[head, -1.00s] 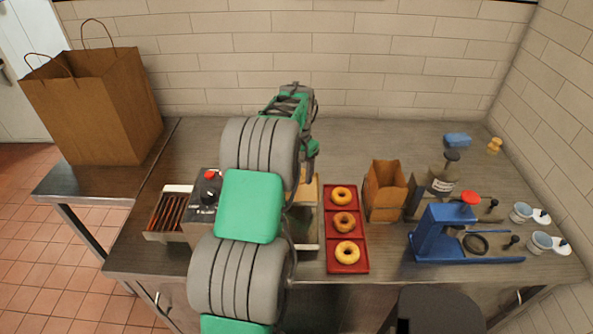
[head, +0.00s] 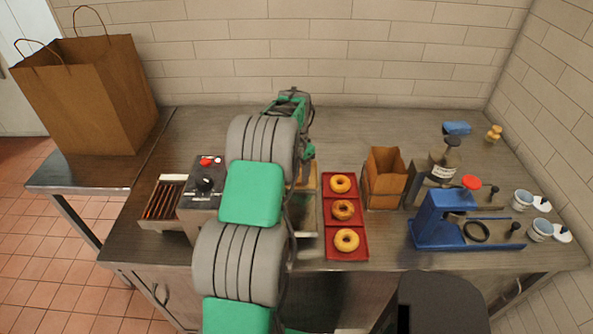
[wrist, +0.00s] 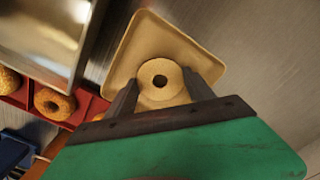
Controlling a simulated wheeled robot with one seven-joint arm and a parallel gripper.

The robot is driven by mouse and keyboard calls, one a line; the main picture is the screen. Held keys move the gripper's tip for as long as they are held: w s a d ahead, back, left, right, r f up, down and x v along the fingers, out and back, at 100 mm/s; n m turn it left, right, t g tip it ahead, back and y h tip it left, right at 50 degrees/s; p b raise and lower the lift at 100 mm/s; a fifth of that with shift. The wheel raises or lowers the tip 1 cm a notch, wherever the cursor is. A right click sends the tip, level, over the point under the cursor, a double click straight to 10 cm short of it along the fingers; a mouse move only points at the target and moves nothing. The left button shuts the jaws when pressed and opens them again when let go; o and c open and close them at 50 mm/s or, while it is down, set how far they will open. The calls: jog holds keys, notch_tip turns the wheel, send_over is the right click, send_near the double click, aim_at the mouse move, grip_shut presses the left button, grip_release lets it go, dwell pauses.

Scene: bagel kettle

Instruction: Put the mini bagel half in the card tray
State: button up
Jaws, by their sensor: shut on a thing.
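The mini bagel half (wrist: 160,66) is pale tan with a dark centre hole, seen in the wrist view. My gripper (wrist: 160,84) is shut on it, with one dark finger at each side. The card tray (wrist: 146,28) is a shallow tan square directly behind the bagel half in the wrist view. The bagel half appears within its outline; whether it touches the tray floor cannot be told. In the head view my arm hides the gripper and the bagel half, and only a tan edge of the card tray (head: 308,178) shows.
A red tray (head: 332,252) with three bagels stands right of a metal tray (head: 308,217). A toaster-like unit (head: 202,187) with a red button is left of my arm. A paper bag (head: 385,178) and a blue press (head: 428,225) stand to the right.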

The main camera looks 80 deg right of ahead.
jog(key=o, duration=1.8)
jog(key=shift+r, duration=0.1)
notch_tip(320, 180, up, 7)
jog(key=p, duration=0.3)
jog(key=shift+p, duration=0.3)
